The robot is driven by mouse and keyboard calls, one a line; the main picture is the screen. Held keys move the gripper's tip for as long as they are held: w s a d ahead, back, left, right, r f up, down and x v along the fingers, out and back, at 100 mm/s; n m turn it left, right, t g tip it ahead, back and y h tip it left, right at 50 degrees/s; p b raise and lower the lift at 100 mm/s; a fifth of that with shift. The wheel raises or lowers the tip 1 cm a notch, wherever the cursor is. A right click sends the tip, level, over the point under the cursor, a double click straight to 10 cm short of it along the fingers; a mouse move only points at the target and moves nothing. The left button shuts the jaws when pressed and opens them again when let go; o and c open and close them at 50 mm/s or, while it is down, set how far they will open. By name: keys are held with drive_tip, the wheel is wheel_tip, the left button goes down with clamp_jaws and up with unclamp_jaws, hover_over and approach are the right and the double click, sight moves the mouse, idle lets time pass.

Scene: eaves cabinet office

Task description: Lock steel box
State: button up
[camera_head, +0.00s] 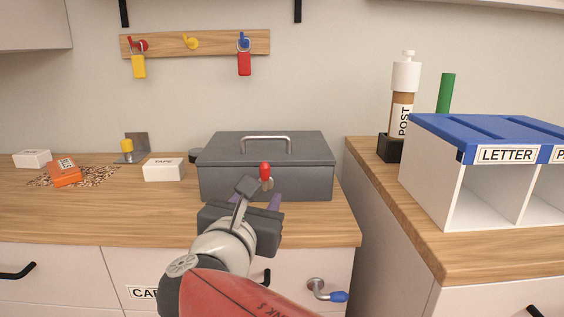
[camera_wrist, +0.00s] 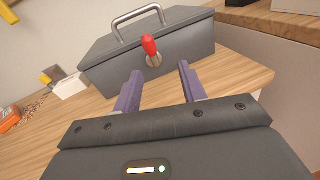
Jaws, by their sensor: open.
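The grey steel box (camera_head: 225,180) stands on the wooden counter with its lid down and a metal handle on top. It also shows in the wrist view (camera_wrist: 190,45). A red-tipped key or knob (camera_head: 265,172) is on the middle of its front face, over a small metal plate; in the wrist view the red part (camera_wrist: 149,45) points upward. My gripper (camera_head: 260,198) is in front of the box. In the wrist view its purple fingers (camera_wrist: 158,88) are apart with nothing between them, short of the red part. The box's inside is hidden.
Left of the box are a white carton (camera_head: 164,170), an orange box (camera_head: 64,173) and scattered bits. A blue-topped letter sorter (camera_head: 440,175) stands on the right counter. A blue-tipped lever (camera_head: 337,296) juts from the cabinet front.

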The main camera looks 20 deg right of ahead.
sight(264, 173)
drive_tip(key=shift+n+t, duration=0.4)
drive_tip(key=shift+n, duration=0.3)
drive_tip(key=x, duration=0.5)
drive_tip(key=a+r+x, duration=0.1)
drive_tip(key=x, duration=0.2)
drive_tip(key=shift+w, duration=0.3)
clamp_jaws()
